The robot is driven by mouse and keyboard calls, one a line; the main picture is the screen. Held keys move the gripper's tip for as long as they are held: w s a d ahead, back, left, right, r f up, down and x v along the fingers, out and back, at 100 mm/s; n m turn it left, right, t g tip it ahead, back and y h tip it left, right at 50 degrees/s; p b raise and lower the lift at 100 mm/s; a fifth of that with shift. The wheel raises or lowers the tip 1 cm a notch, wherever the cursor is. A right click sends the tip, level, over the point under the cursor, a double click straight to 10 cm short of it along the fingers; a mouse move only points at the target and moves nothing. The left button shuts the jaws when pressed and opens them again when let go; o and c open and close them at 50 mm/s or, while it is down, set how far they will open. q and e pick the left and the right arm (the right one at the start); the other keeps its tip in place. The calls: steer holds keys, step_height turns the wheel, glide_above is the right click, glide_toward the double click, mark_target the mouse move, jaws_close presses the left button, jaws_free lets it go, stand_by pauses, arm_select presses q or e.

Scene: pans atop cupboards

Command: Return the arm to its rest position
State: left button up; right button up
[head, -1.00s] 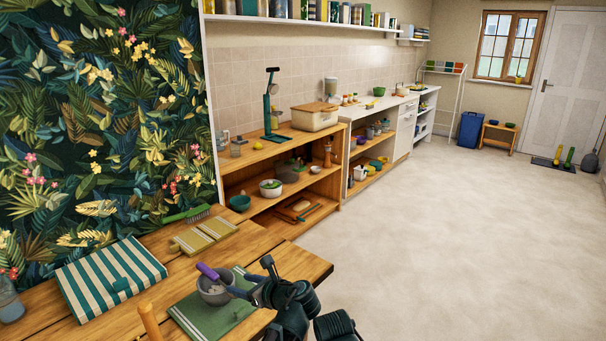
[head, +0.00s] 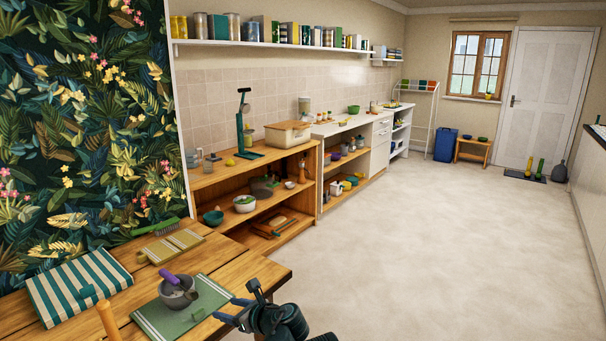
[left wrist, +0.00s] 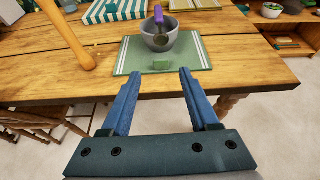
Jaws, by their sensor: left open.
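My left gripper (head: 230,311) is open and empty in the head view, at the near edge of the wooden table (head: 236,269). In the left wrist view its two blue fingers (left wrist: 160,74) are spread apart, with nothing between them. Beyond them a green mat with striped ends (left wrist: 190,58) lies on the table. A grey bowl (left wrist: 158,38) with a purple-handled utensil (left wrist: 158,14) in it stands on the mat. My right gripper is not in view.
A striped teal and white cloth (head: 75,285), a striped board (head: 170,246) and a green brush (head: 157,226) lie on the table. A wooden post-like object (head: 108,319) stands at the near edge. Open floor (head: 420,250) lies to the right.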

arm_select(q)
steer(key=s+a+f+n+g+h, duration=0.3)
steer(key=s+f+n+g+h, duration=0.2)
steer(key=s+f+n, duration=0.65)
steer(key=s+d+f+n+g+h, duration=0.2)
steer(key=d+n+h, duration=0.35)
steer(key=n, duration=0.85)
steer(key=s+d+r+m+g+p, duration=0.1)
steer(key=s+d+r+m+p, duration=0.3)
steer(key=d+r+p, duration=0.6)
steer(key=shift+s+r+y+p, duration=0.45)
steer(key=shift+s+r+p, duration=0.25)
steer(key=shift+s, duration=0.4)
